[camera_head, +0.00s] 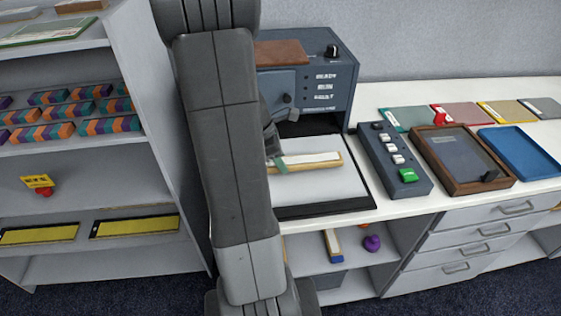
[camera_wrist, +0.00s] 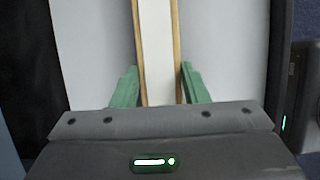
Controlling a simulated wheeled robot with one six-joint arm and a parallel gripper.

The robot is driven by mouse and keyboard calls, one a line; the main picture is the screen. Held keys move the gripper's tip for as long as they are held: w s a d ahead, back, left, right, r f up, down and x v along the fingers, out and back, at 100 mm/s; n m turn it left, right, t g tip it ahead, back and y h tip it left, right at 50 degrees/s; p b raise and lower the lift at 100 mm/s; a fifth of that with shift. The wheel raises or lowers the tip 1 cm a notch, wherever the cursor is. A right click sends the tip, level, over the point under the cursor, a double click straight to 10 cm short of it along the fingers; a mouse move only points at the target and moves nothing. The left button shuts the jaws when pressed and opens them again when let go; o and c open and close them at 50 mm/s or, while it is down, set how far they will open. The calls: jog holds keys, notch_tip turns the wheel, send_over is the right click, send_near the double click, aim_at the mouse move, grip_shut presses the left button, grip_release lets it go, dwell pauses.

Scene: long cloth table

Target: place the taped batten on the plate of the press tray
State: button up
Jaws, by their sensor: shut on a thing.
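The taped batten (camera_head: 308,161), a wooden strip with a white band along its top, lies over the pale plate (camera_head: 325,188) of the press tray (camera_head: 335,209). In the wrist view the batten (camera_wrist: 157,45) runs up the picture between the green fingers of my gripper (camera_wrist: 158,88). The plate (camera_wrist: 220,60) shows on both sides of it. My gripper (camera_head: 277,163) is shut on the batten near its left end in the head view. I cannot tell whether the batten touches the plate. My arm hides the left part of the tray.
The press housing (camera_head: 325,75) stands behind the tray. A button box (camera_head: 395,160) is close on the right, then a wooden-framed tray (camera_head: 460,160) and a blue tray (camera_head: 522,150). A shelf unit (camera_head: 125,75) with striped blocks stands at the left.

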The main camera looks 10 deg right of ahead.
jog(key=shift+f, duration=0.5)
jog(key=shift+f, duration=0.2)
jog(key=o, duration=1)
jog(key=shift+o, duration=0.2)
jog(key=shift+r, duration=0.1)
jog(key=v, duration=1.2)
jog(key=shift+p, duration=0.4)
jog(key=shift+r, duration=0.1)
